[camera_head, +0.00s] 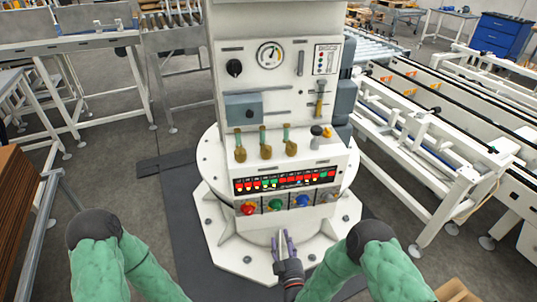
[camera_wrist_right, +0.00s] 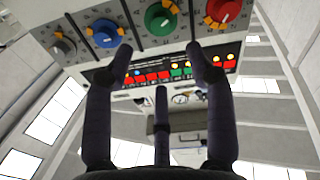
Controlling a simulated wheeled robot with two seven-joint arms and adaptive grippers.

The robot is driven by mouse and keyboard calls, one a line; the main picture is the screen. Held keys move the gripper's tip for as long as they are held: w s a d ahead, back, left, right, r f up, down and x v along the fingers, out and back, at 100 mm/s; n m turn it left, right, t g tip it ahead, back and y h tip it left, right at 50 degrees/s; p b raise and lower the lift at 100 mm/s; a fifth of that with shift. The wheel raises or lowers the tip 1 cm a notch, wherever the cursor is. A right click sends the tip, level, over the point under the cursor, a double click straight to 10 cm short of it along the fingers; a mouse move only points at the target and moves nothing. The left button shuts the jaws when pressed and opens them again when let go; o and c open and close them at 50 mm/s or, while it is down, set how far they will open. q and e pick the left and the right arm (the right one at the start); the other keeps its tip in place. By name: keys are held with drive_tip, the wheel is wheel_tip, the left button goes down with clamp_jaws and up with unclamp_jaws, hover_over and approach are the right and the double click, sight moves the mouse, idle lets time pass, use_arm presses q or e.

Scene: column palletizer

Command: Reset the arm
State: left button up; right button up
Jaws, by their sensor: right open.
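My right gripper (camera_head: 282,238) is low in front of the white control column (camera_head: 222,60), below its knob row. Its fingers are spread and empty, and they also show in the right wrist view (camera_wrist_right: 158,55). The red knob (camera_head: 248,208), green knob (camera_head: 275,205), blue knob (camera_head: 302,200) and grey knob (camera_head: 327,196) sit in a row above it. In the wrist view the green knob (camera_wrist_right: 160,18) and blue knob (camera_wrist_right: 104,33) lie beyond the fingertips, apparently untouched. My left arm, in a green sleeve, enters at the bottom left; its gripper is out of view.
A lit indicator panel (camera_head: 285,181) and several small levers (camera_head: 264,150) are above the knobs. A conveyor frame (camera_head: 440,150) stands at the right, and another conveyor (camera_head: 85,42) at the back left. Brown boards (camera_head: 18,210) are at the left edge.

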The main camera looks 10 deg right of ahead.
drive_tip(key=s+f+m+g+y+p, duration=0.1)
drive_tip(key=s+f+m+g+p, duration=0.3)
drive_tip(key=f+g, duration=0.6)
drive_tip(key=s+a+f+m+g+y, duration=0.1)
drive_tip(key=s+g, duration=0.7)
drive_tip(key=s, duration=1)
wheel_tip(320, 180, down, 3)
drive_tip(key=shift+s+r+m+y, duration=0.2)
drive_tip(key=shift+m+y, duration=0.3)
drive_tip(key=shift+m, duration=0.4)
